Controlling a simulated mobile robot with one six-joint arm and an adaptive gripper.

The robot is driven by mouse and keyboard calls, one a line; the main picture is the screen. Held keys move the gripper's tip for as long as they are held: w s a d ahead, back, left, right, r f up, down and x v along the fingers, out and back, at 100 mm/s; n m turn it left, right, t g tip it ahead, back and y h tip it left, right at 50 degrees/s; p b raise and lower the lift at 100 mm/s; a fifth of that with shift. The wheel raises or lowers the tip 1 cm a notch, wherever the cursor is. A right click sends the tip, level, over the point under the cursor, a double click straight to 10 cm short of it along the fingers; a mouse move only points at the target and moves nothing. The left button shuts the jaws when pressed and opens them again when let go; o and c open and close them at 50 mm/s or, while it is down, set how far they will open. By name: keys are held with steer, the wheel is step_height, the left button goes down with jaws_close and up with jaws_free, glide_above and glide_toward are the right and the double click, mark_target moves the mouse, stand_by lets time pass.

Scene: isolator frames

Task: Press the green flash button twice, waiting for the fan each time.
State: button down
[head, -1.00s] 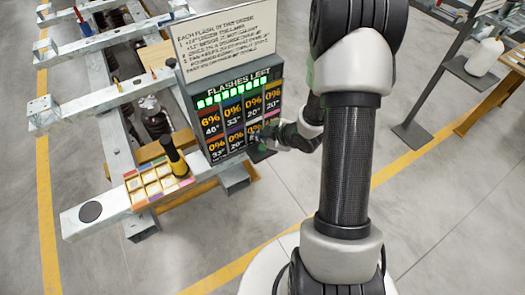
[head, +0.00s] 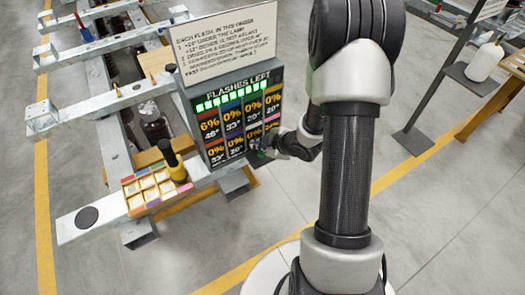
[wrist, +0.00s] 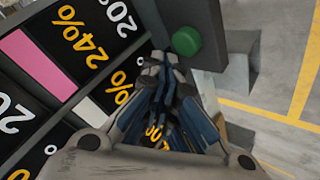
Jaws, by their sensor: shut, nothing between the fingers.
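The green button (wrist: 187,41) is a round cap on a grey post beside the display, in the wrist view. My gripper (wrist: 162,66) is shut and empty, its tips just below and left of the button in that picture; a small gap seems to show, but depth is hard to judge. In the head view my gripper (head: 264,147) is at the display's lower right corner, and the button cannot be made out there. The display (head: 232,102) is headed "FLASHES LEFT", with several lit green bars above percent and degree tiles. I cannot identify a fan.
An instruction sign (head: 226,40) stands above the display. A tray of pale squares (head: 133,203) and a black and yellow tool (head: 174,163) sit on the metal frame (head: 75,228) at left. A stand with a white bottle (head: 485,62) is at right. Floor between is clear.

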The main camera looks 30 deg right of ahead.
stand_by(0.6)
steer(key=shift+f+b, duration=0.45)
steer(key=shift+b, duration=0.05)
steer(key=shift+f, duration=0.6)
stand_by(0.5)
steer(key=shift+r, duration=0.15)
steer(key=shift+r+p, duration=0.75)
steer(key=shift+r, duration=0.2)
step_height(320, 180, up, 6)
steer(key=p, duration=0.5)
